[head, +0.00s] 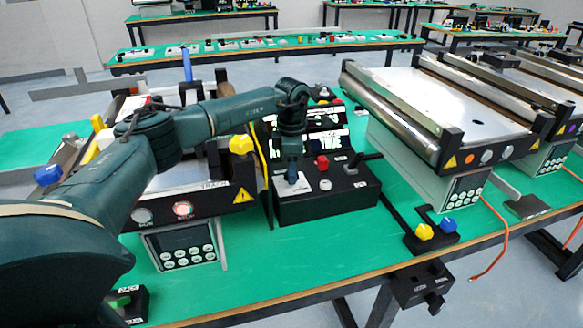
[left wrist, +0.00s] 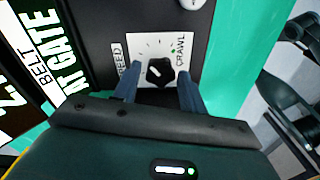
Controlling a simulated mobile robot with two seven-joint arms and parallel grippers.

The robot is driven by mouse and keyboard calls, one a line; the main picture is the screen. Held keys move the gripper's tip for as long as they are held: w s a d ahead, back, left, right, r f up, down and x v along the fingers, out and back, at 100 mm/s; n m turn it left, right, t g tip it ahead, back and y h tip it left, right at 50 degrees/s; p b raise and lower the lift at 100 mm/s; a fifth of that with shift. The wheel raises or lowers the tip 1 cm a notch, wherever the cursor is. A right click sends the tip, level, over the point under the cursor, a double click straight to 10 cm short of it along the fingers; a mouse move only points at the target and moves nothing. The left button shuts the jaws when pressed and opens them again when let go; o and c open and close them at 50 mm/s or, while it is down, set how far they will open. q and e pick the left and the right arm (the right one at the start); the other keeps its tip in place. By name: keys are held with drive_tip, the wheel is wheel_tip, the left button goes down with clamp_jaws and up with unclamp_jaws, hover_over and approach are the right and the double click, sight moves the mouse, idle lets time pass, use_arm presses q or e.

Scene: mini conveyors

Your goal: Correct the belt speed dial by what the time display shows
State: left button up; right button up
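The belt speed dial is a black knob (left wrist: 160,71) on a white plate with tick marks, labelled SPEED and CRAWL. It sits on the black control box (head: 325,203). My left gripper (head: 292,178) points down over the plate and hides the knob in the head view. In the left wrist view its two fingers are apart, one on each side of the knob; I cannot tell whether they touch it. The display (head: 328,146) stands behind the box. The left wrist view shows part of it, with BELT, AT GATE and a cut-off figure beginning with 2. My right gripper is out of view.
A red button (head: 322,162), a white knob (head: 325,184) and a black lever (head: 355,160) are on the box right of my gripper. Conveyors stand left and right (head: 400,85). The green table (head: 300,262) is clear in front of the box.

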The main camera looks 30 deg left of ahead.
use_arm(q)
drive_tip(key=shift+o, duration=1.1)
drive_tip(key=shift+f, duration=0.1)
wheel_tip(320, 180, up, 13)
drive_tip(key=shift+b, duration=0.4)
